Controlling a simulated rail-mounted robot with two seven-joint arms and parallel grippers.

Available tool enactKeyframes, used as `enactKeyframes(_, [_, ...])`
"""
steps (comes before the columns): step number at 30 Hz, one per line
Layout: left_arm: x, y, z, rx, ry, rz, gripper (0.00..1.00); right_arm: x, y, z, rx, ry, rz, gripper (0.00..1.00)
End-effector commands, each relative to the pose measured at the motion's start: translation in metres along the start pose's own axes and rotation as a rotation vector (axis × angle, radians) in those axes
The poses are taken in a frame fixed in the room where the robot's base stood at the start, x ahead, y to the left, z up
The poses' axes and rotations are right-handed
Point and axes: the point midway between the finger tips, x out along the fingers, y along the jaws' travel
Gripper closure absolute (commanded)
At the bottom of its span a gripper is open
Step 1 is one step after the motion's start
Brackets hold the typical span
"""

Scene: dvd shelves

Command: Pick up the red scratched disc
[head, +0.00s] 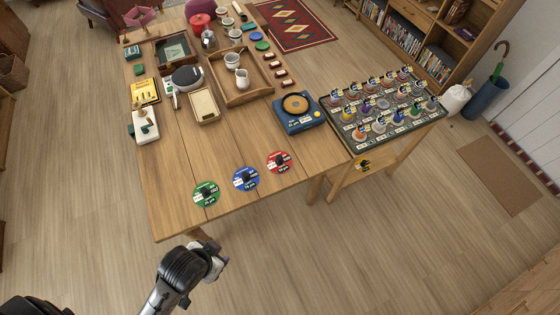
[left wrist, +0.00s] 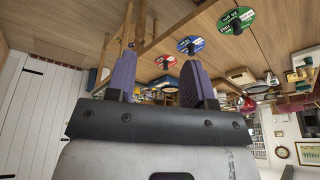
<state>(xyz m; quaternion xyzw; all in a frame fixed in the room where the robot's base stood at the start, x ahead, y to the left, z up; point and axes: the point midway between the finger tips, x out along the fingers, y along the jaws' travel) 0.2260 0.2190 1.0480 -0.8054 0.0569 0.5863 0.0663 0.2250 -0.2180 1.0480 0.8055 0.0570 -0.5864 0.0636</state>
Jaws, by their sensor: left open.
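The red disc (head: 285,158) lies flat near the front edge of the wooden table, with black and white print and a dark middle. It is the right one of three discs, beside the blue disc (head: 246,179) and the green disc (head: 206,194). Scratches are too small to make out. My left gripper (head: 214,262) is in front of the table edge, apart from all discs. In the left wrist view my left gripper (left wrist: 160,57) is open and empty, and the red disc (left wrist: 165,61) shows far off between its fingers. My right gripper is not in view.
A blue disc player (head: 285,126) stands behind the red disc. A dark rack (head: 362,137) of several small items stands right of the table. A wooden tray (head: 262,91) and clutter fill the back.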

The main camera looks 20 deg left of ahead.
Motion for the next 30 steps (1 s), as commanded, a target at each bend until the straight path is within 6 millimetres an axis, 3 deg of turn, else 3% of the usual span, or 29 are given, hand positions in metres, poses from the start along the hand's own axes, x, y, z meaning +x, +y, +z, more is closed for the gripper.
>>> enactKeyframes(4, [0.0,0.001,0.0,-0.004,0.001,0.003,0.39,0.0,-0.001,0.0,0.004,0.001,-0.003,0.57])
enactKeyframes(11, [0.002,0.003,-0.002,-0.01,0.006,0.007,0.39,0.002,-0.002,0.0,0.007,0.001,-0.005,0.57])
enactKeyframes(14, [0.013,0.0,-0.015,-0.008,0.044,0.0,0.39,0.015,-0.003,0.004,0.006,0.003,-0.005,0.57])
enactKeyframes(17, [0.03,-0.006,-0.043,-0.005,0.125,-0.016,0.39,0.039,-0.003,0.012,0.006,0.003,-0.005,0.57])
enactKeyframes(21, [0.051,-0.021,-0.1,0.012,0.294,-0.06,0.39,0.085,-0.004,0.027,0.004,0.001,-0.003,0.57])
enactKeyframes(30, [0.046,-0.035,-0.211,0.108,0.665,-0.159,0.39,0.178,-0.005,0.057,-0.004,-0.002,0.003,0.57])
